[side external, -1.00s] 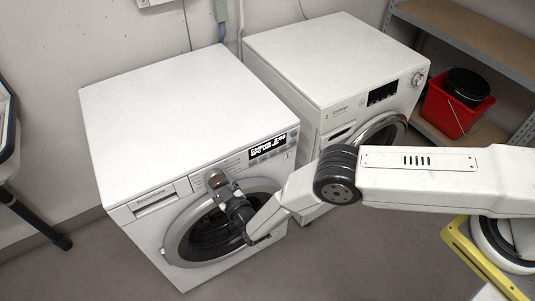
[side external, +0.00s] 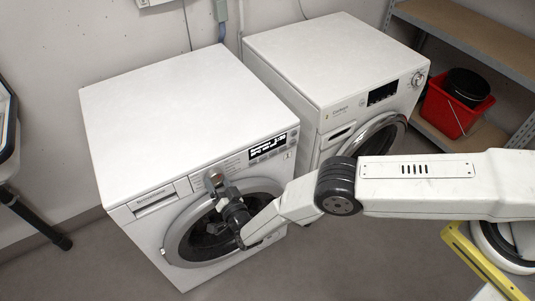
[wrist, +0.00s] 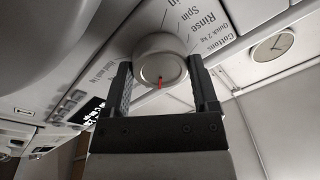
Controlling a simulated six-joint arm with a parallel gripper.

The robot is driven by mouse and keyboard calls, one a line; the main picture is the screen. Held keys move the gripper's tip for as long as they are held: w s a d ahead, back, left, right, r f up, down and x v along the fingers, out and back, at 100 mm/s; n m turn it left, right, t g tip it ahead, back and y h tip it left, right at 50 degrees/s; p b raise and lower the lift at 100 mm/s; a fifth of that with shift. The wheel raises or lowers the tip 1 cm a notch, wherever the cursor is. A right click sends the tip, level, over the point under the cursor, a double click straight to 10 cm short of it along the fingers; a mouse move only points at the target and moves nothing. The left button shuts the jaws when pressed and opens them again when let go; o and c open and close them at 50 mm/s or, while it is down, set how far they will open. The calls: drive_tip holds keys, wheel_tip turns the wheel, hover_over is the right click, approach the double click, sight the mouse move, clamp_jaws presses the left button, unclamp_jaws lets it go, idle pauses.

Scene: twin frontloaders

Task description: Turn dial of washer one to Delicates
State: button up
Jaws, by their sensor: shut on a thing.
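The dial (wrist: 160,58) of the nearer left washer (side external: 160,105) is a round silver knob with a red mark, which points down in the wrist view. My gripper (wrist: 161,85) is shut on the dial, one dark finger on each side. In the side view my gripper (side external: 214,181) covers the dial. Printed labels around it include Spin, Rinse (wrist: 208,21), Quick 2 kg, Cottons and Hand wash; I cannot read Delicates. The washer's display (side external: 268,146) is lit, its text too small to read surely.
A second white washer (side external: 330,60) stands to the right. A shelf with a red bucket (side external: 450,108) is at the far right, and a yellow-framed item (side external: 462,252) is at the lower right. My arm crosses before both washers.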

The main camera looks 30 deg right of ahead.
drive_tip(key=m+h, duration=0.1)
drive_tip(key=m, duration=0.4)
drive_tip(key=shift+a+m, duration=0.1)
drive_tip(key=shift+m, duration=0.3)
drive_tip(key=o, duration=1.1)
drive_tip(key=shift+s, duration=0.15)
drive_tip(key=shift+s+a+f, duration=0.1)
drive_tip(key=shift+s+f, duration=0.05)
drive_tip(key=shift+s, duration=1.75)
drive_tip(key=shift+s+a+f, duration=0.1)
drive_tip(key=shift+s+f, duration=0.05)
drive_tip(key=shift+s, duration=1.7)
